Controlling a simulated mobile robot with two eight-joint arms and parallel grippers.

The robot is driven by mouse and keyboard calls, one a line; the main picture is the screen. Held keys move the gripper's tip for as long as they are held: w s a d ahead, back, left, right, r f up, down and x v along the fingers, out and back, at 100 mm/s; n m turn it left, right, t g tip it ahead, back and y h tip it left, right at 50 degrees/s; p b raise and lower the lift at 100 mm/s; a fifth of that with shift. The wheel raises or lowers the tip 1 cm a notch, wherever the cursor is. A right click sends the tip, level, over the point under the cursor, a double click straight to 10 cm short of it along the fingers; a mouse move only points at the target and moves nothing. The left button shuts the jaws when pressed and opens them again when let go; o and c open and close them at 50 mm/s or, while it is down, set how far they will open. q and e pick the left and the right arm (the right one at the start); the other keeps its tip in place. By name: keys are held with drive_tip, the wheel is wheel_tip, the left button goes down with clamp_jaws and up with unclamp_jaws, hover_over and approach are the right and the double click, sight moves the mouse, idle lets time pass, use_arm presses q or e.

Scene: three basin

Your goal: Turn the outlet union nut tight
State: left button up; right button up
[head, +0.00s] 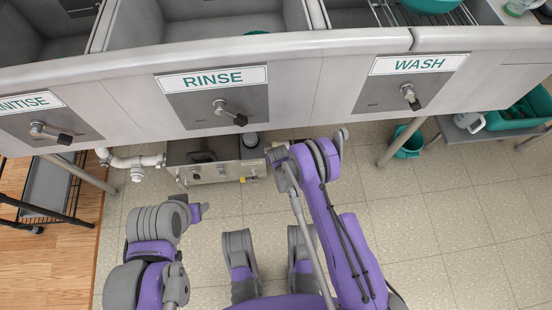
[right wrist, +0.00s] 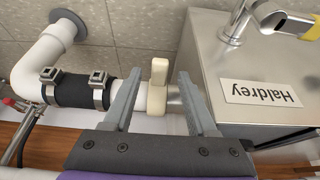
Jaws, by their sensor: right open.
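The cream winged union nut (right wrist: 158,85) sits on the white outlet pipe (right wrist: 140,96) beside the steel box (right wrist: 240,75) in the right wrist view. My right gripper (right wrist: 160,76) is open. In that view its two fingers lie on either side of the nut, with a gap on both sides; I cannot tell whether they are at the nut's depth. In the head view the steel box (head: 210,172) stands under the sinks, and I cannot make out the nut. My left gripper (head: 198,210) is left of centre, away from the box; its fingers are not clear.
A black rubber sleeve (right wrist: 72,88) with two metal clamps joins the pipe. A red-handled valve (right wrist: 20,103) is at the far left of the wrist view. The sink front with its levers (head: 228,112) overhangs the box. Tiled floor (head: 440,210) at right is clear.

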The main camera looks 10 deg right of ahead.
drive_tip(key=shift+w+f, duration=0.3)
drive_tip(key=shift+f, duration=0.35)
clamp_jaws()
